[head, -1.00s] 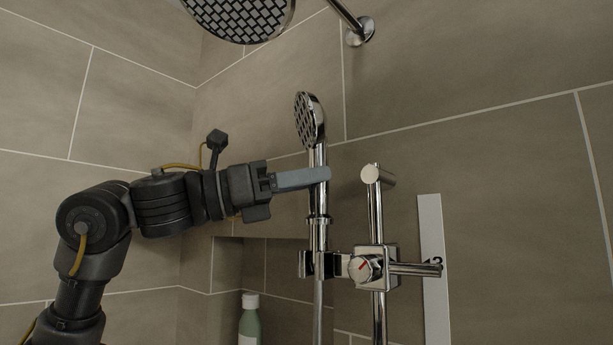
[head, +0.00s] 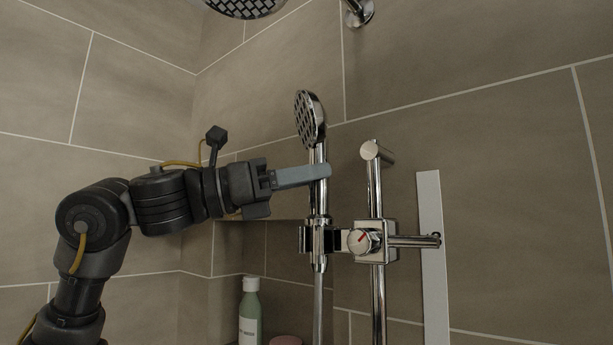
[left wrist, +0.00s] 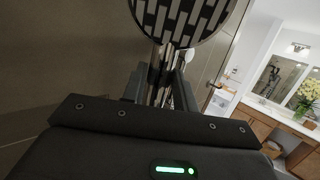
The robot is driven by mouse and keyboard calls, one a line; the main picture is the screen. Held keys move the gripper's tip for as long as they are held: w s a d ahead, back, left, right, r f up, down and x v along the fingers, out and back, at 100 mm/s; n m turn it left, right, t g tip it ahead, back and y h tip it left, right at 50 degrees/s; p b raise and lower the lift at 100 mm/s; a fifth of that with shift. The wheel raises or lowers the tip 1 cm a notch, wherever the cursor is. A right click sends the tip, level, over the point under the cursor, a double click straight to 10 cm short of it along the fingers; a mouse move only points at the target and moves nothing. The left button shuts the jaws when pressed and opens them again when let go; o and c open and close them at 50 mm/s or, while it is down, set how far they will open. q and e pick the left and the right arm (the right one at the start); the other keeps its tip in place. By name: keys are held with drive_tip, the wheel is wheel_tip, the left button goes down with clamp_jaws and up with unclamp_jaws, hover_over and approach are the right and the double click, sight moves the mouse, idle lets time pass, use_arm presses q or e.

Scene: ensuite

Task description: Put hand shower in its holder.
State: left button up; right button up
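The chrome hand shower (head: 311,118) is upright, with its round perforated head at the top. My left gripper (head: 318,173) reaches in from the left and is shut on its handle below the head. In the left wrist view, the head (left wrist: 185,18) is above and the handle runs down between the fingers (left wrist: 161,88). The holder (head: 338,239) is a chrome clip on the slider of the rail. The lower handle is at the clip, and its tapered end shows just below it. I cannot tell whether it is fully seated. My right gripper is not in view.
The vertical rail (head: 375,195) and slider knob (head: 364,241) stand close to the right of the handle. The hose (head: 318,310) hangs below. A green bottle (head: 250,312) stands in the niche at lower left. An overhead shower (head: 245,6) is at the top.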

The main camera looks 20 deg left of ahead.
use_arm(q)
drive_tip(key=o, duration=0.4)
drive_tip(key=shift+o, duration=0.2)
drive_tip(key=shift+a+f, duration=0.15)
drive_tip(key=shift+a, duration=0.05)
drive_tip(key=b+v, duration=0.4)
drive_tip(key=v, duration=0.6)
drive_tip(key=shift+s, duration=0.25)
drive_tip(key=shift+a, duration=0.2)
